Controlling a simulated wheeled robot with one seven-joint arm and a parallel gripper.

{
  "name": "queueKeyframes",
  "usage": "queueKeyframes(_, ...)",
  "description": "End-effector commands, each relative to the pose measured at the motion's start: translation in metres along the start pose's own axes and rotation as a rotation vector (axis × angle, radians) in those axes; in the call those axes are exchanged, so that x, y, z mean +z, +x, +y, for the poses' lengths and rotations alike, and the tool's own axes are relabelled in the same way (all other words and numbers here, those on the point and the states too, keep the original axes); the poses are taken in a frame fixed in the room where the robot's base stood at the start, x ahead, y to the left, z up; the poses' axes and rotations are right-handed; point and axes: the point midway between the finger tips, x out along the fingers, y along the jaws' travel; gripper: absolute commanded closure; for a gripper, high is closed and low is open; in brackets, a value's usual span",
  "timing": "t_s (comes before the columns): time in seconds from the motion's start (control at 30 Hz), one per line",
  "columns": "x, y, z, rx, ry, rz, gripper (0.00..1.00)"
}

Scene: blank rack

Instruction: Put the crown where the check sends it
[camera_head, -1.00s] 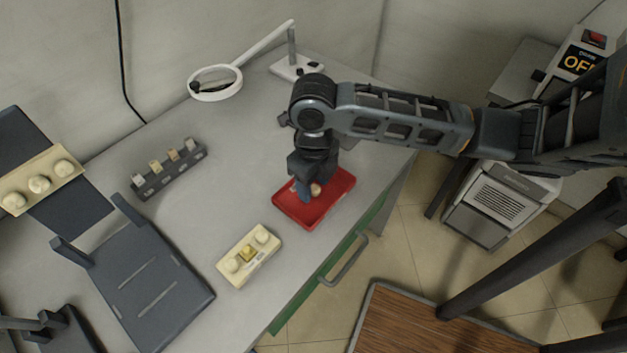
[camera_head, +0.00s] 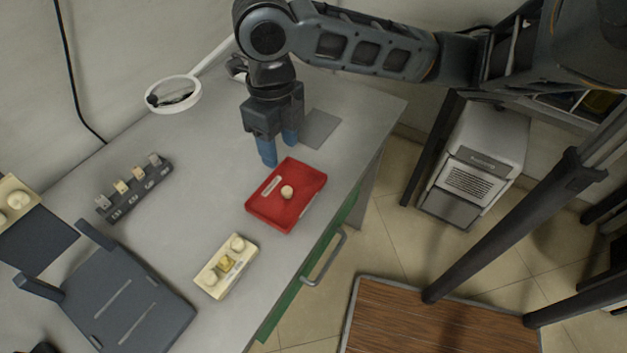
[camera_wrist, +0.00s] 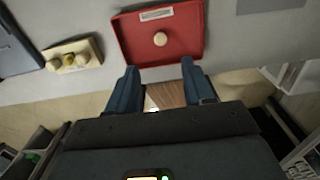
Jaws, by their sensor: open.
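A small cream crown (camera_head: 287,192) lies in the red tray (camera_head: 262,213) near the table's right edge. It also shows in the wrist view (camera_wrist: 160,39), inside the red tray (camera_wrist: 133,36). My gripper (camera_head: 278,150) is open and empty above the table, behind the tray in the head view. In the wrist view its two blue fingers (camera_wrist: 160,88) are spread apart with nothing between them. A cream block (camera_head: 224,268) with two pale rounded pieces and a gold-yellow piece between them sits in front of the tray.
A dark rack (camera_head: 135,189) holds several small tooth-coloured samples. A dark stand (camera_head: 130,300) lies front left. A ring magnifier (camera_head: 173,94) stands at the back. A flat grey patch (camera_head: 319,129) lies behind the tray. A green drawer (camera_head: 290,303) is below the edge.

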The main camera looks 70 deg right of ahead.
Motion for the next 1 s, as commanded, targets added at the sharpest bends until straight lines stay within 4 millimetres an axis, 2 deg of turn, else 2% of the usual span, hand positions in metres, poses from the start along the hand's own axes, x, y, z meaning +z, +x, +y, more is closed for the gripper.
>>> queueKeyframes(0.07,0.001,-0.001,0.003,0.006,0.002,-0.005,0.48)
queueKeyframes(0.17,0.013,-0.004,0.023,0.056,0.022,-0.049,0.48)
queueKeyframes(0.27,0.038,-0.016,0.069,0.181,0.081,-0.144,0.48)
queueKeyframes(0.37,0.067,-0.039,0.13,0.373,0.184,-0.252,0.48)
queueKeyframes(0.4,0.077,-0.051,0.154,0.461,0.233,-0.286,0.48)
queueKeyframes(0.5,0.095,-0.083,0.207,0.681,0.364,-0.344,0.48)
queueKeyframes(0.6,0.106,-0.114,0.248,0.897,0.507,-0.36,0.48)
queueKeyframes(0.7,0.112,-0.142,0.279,1.105,0.662,-0.34,0.48)
queueKeyframes(0.8,0.113,-0.163,0.299,1.296,0.826,-0.29,0.48)
queueKeyframes(0.9,0.11,-0.175,0.311,1.463,0.999,-0.214,0.48)
queueKeyframes(1.0,0.105,-0.178,0.316,1.603,1.179,-0.127,0.48)
